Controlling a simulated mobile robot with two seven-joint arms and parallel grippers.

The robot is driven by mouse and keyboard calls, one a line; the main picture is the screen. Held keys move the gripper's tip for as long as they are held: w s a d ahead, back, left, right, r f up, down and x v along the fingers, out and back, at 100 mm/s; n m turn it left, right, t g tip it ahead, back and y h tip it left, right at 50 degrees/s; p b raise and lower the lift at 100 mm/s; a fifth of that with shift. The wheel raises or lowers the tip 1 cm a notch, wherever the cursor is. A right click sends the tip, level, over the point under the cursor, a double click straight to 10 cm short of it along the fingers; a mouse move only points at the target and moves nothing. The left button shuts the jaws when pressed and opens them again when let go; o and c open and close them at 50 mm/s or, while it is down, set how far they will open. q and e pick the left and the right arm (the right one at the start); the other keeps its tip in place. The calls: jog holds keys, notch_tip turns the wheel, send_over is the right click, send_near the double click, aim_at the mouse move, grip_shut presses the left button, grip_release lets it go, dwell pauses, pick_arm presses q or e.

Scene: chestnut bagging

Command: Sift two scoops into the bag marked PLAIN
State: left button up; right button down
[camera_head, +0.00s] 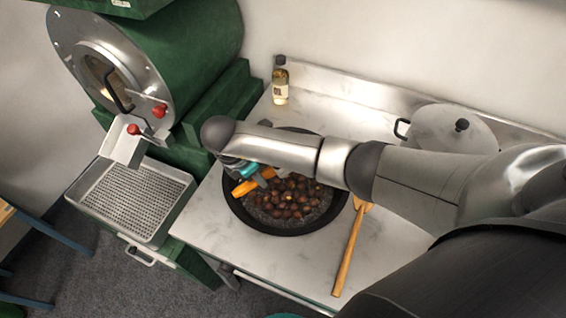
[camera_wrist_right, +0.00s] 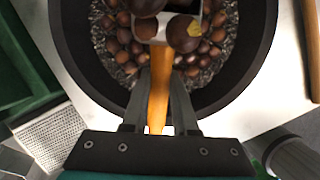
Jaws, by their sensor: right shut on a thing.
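The chestnuts (camera_head: 290,200) lie in a round black pan (camera_head: 262,226) on the worktop, on a bed of small grey grains. My right gripper (camera_head: 250,176) is over the left part of the pan, shut on the orange handle (camera_head: 243,188) of a scoop. In the right wrist view the handle (camera_wrist_right: 158,102) runs between the fingers to a pale metal scoop head (camera_wrist_right: 163,38). Several large-looking chestnuts (camera_wrist_right: 182,32) sit at that head, one with a yellow split. I cannot tell whether the head touches the chestnuts below. No bag marked PLAIN and no left gripper are in view.
A green drum roaster (camera_head: 190,60) stands at the left, with a perforated metal tray (camera_head: 130,200) below it. A bottle (camera_head: 280,82) stands at the back. A wooden utensil (camera_head: 347,255) lies right of the pan. A metal lid (camera_head: 440,128) is behind my right arm.

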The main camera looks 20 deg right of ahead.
jog(key=s+p, duration=0.3)
jog(key=shift+d, duration=0.3)
dwell(0.3)
jog(key=shift+w, duration=0.1)
jog(key=w+b, duration=0.3)
jog(key=shift+w+a+f+b, duration=0.3)
jog(key=shift+w+a+b, duration=0.05)
jog(key=shift+a, duration=0.05)
jog(key=shift+w+a+r+b, duration=0.1)
jog(key=shift+w+r+b, duration=0.25)
jog(key=shift+w, duration=0.25)
